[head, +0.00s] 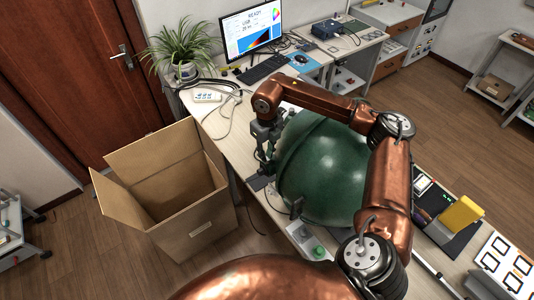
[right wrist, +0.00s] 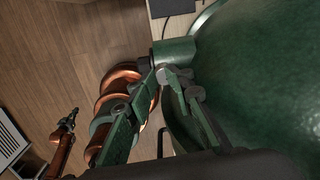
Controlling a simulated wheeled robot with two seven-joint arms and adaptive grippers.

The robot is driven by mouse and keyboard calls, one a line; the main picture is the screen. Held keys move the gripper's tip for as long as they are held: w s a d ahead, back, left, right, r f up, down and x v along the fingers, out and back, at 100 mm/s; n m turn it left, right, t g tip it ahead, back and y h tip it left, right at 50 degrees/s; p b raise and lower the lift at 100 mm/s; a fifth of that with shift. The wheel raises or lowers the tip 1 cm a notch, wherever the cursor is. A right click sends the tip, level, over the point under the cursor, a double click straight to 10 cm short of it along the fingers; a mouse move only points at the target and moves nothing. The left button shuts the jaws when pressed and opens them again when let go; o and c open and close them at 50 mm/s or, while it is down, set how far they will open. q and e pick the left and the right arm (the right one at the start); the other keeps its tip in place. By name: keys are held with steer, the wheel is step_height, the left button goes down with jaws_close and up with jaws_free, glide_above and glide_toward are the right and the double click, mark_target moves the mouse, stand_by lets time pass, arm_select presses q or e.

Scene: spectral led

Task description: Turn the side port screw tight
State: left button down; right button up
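The large green sphere (head: 325,165) sits on the workbench and fills the right of the right wrist view (right wrist: 265,65). Its side port (right wrist: 174,51) is a short green cylinder on the sphere's side. The small grey side port screw (right wrist: 167,76) shows just below it. My right gripper (head: 266,155) points down at the sphere's left side. In the right wrist view, the fingers of my right gripper (right wrist: 168,82) converge and look shut on the screw. The inner contact is partly hidden. My left gripper (right wrist: 70,119) is small and far off there, its opening unclear.
An open cardboard box (head: 195,218) stands on the floor left of the workbench (head: 215,122). A monitor (head: 251,30), keyboard (head: 263,68) and plant (head: 183,48) are at the back. A yellow block (head: 460,215) and a white card with squares (head: 505,265) lie at right.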

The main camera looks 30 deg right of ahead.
steer(key=o, duration=0.4)
step_height(320, 180, down, 2)
steer(key=shift+s+d, duration=0.15)
steer(key=shift+s+d+r, duration=0.1)
steer(key=shift+r, duration=0.05)
steer(key=shift+r, duration=0.15)
steer(key=shift+r, duration=3.95)
